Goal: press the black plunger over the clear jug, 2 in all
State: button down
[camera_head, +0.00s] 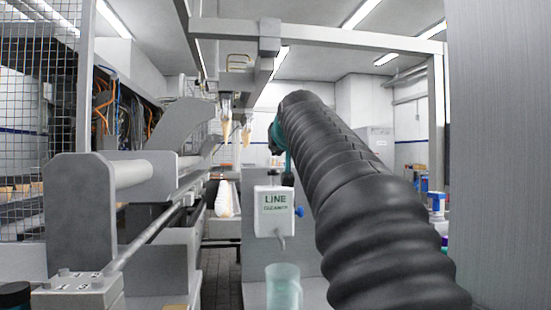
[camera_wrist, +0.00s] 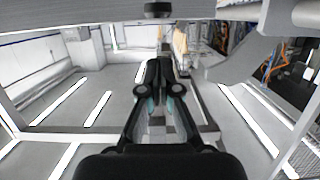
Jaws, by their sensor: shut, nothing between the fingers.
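The clear jug (camera_head: 284,287) stands low in the middle of the head view, greenish and see-through, cut by the bottom edge. Above it hangs a white dispenser (camera_head: 272,212) marked LINE CLEANER, with a bent spout over the jug. My gripper (camera_wrist: 160,68) is shut and empty in the wrist view. In the head view its teal part shows above the dispenser, mostly hidden by my dark ribbed arm. The jug is not seen in the wrist view.
A blue knob (camera_head: 299,211) sits on the dispenser's right side. Grey rollers and a rail (camera_head: 150,228) fill the left.

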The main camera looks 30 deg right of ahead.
jog(key=v, duration=0.5)
jog(key=shift+s+a+r, duration=0.1)
jog(key=shift+s, duration=0.25)
dwell(0.5)
